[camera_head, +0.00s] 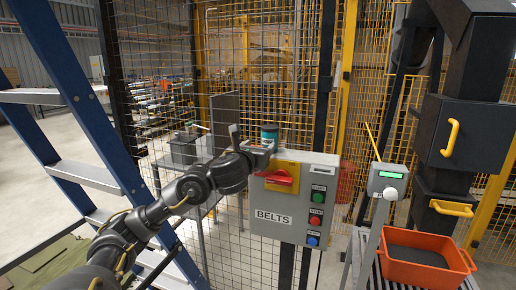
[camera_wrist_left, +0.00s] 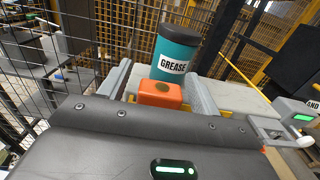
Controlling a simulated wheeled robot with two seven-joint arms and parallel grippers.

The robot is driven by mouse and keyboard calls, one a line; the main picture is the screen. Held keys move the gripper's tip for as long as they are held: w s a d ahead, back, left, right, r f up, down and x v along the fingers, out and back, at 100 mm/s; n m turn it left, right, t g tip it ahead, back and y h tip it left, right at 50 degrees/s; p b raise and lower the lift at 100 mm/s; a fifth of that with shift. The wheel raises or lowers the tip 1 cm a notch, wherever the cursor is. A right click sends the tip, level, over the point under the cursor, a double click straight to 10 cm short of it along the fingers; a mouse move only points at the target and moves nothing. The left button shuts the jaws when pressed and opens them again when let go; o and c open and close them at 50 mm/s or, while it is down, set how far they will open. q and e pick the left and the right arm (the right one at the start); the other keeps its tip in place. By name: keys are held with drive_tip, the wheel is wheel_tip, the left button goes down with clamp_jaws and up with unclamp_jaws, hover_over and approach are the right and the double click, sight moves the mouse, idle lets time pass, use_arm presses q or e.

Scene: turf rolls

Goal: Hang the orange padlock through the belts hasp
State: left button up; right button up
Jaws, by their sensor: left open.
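The orange padlock (camera_wrist_left: 160,94) sits between the fingers of my left gripper (camera_wrist_left: 157,79) in the left wrist view, on top of the grey BELTS box beside a teal grease can (camera_wrist_left: 177,57). The gripper is open, with a finger on each side of the padlock; I cannot tell whether either touches it. The box front has a red switch handle (camera_head: 282,181) on a yellow plate. I cannot make out the hasp clearly. My right gripper is not in view.
A mesh fence (camera_head: 235,75) stands behind the box. A blue ladder (camera_head: 75,95) is at the left. At the right are a grey post box with a green display (camera_head: 388,176), a black machine with yellow handles (camera_head: 465,140) and an orange bin (camera_head: 425,278).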

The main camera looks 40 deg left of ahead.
use_arm(q)
drive_tip(key=p+v, duration=0.3)
drive_tip(key=v, duration=0.7)
drive_tip(key=shift+s+d+p, duration=0.2)
drive_tip(key=shift+s+p, duration=0.15)
idle(0.3)
